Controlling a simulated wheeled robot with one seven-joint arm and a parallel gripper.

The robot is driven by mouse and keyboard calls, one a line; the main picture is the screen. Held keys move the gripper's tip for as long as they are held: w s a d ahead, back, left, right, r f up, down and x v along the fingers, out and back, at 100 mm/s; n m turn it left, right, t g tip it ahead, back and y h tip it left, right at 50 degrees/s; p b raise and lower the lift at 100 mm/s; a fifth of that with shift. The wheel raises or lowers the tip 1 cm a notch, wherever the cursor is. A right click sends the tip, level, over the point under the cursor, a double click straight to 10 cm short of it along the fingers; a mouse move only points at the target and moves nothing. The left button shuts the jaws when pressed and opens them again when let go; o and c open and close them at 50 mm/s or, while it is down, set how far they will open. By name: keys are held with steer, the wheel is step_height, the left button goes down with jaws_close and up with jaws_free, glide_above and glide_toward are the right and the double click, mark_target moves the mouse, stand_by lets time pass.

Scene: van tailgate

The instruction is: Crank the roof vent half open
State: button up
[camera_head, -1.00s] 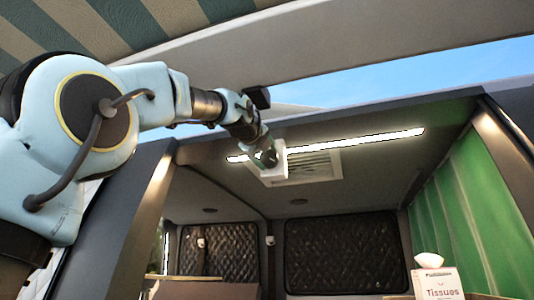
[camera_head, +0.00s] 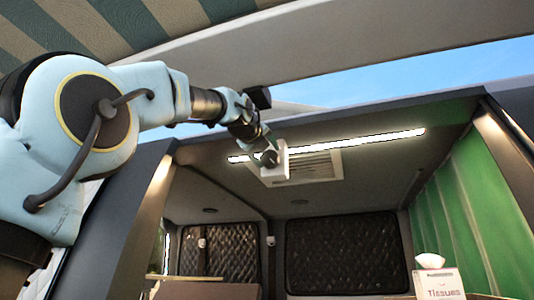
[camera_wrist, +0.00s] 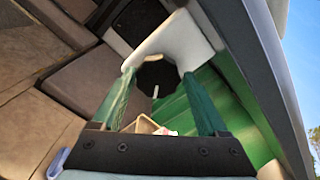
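The roof vent (camera_head: 318,166) is a pale louvered panel in the van ceiling, by the lit strip. My gripper (camera_head: 270,160) reaches up to its near left corner. A white piece (camera_head: 281,158) shows at the gripper's end, overlapping the vent's edge; it may be the crank, but I cannot tell. In the wrist view my gripper's two green-tinted fingers (camera_wrist: 160,76) stand apart. A white curved piece (camera_wrist: 178,42) lies at their tips, around a dark patch (camera_wrist: 158,76). Whether the fingers press on anything is unclear. How far the vent is open cannot be read.
A light strip (camera_head: 375,137) runs along the ceiling above the vent. A green curtain (camera_head: 480,210) hangs at the right, and a tissue box (camera_head: 439,283) stands low in front of it. The space below the vent is clear.

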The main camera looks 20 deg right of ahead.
steer(key=shift+o, duration=0.7)
steer(key=shift+a+r, duration=0.2)
steer(key=shift+o, duration=0.7)
steer(key=shift+w+a+f, duration=0.1)
steer(key=shift+w, duration=0.05)
steer(key=shift+o, duration=0.5)
steer(key=shift+d+f, duration=0.15)
steer(key=shift+d, duration=0.3)
steer(key=shift+w, duration=0.1)
steer(key=shift+a+f+b, duration=0.15)
steer(key=shift+b, duration=0.2)
steer(key=b+v, duration=0.4)
steer(key=v, duration=0.6)
steer(key=shift+s+a+r, duration=0.2)
steer(key=shift+s+r, duration=0.1)
steer(key=shift+s, duration=0.1)
